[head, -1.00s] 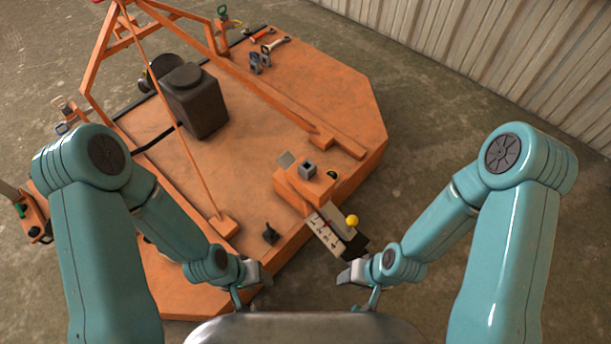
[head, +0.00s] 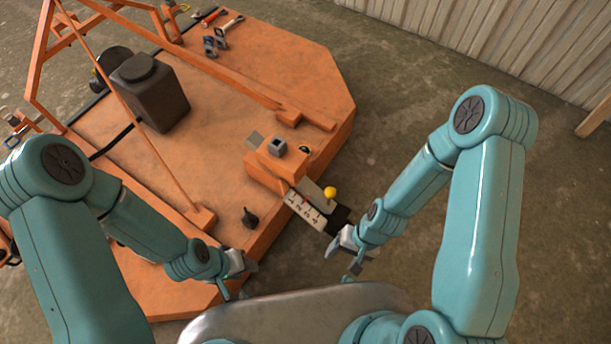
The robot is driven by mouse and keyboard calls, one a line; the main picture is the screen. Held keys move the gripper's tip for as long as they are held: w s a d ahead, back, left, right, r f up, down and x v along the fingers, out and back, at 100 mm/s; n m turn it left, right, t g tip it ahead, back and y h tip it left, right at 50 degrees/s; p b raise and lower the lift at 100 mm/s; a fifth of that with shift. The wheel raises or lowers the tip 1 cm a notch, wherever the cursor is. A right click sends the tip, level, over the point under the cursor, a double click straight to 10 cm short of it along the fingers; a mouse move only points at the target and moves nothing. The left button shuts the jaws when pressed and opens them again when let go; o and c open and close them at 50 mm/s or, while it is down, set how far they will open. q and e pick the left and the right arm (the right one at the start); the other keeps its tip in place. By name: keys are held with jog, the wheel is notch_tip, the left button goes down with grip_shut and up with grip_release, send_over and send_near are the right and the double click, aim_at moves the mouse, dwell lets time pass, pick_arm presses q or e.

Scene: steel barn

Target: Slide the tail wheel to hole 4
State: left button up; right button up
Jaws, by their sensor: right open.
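A pale scale plate with marks and a small red pointer (head: 304,208) sticks out from an orange block (head: 290,165) at the deck's near right edge. A yellow ball knob (head: 330,192) stands beside the plate. A dark part (head: 341,216), possibly the tail wheel, shows at the outer end, partly hidden; I cannot tell which hole it is at. My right gripper (head: 346,254) is open and empty, just below this dark part, apparently apart from it. My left gripper (head: 240,275) is by the deck's near edge, left of the plate; its jaw state is unclear.
The orange deck (head: 215,140) carries a dark tank (head: 150,90), a slanted frame and rod, and a small black knob (head: 250,217). Tools lie at its far edge. Concrete floor (head: 420,90) is free right of the deck, up to a corrugated wall (head: 490,40).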

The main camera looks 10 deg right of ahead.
notch_tip(320, 180, down, 12)
jog(key=w+d+m+g+y+b, duration=0.1)
jog(key=w+d+m+y+b, duration=0.2)
jog(key=m+b, duration=0.4)
jog(key=m+t+y+b, duration=0.8)
jog(key=m+t+b, duration=0.2)
jog(key=t+b, duration=0.15)
send_near(326, 191)
pick_arm(q)
notch_tip(326, 191, down, 25)
jog(key=b, duration=0.3)
jog(key=shift+w+r, duration=0.2)
pick_arm(e)
jog(key=x, duration=0.3)
jog(key=f+x, duration=0.1)
jog(key=x, duration=0.6)
jog(key=shift+w+d+f, duration=0.1)
jog(key=shift+w+f, duration=0.05)
jog(key=shift+w, duration=0.2)
jog(key=shift+c, duration=0.4)
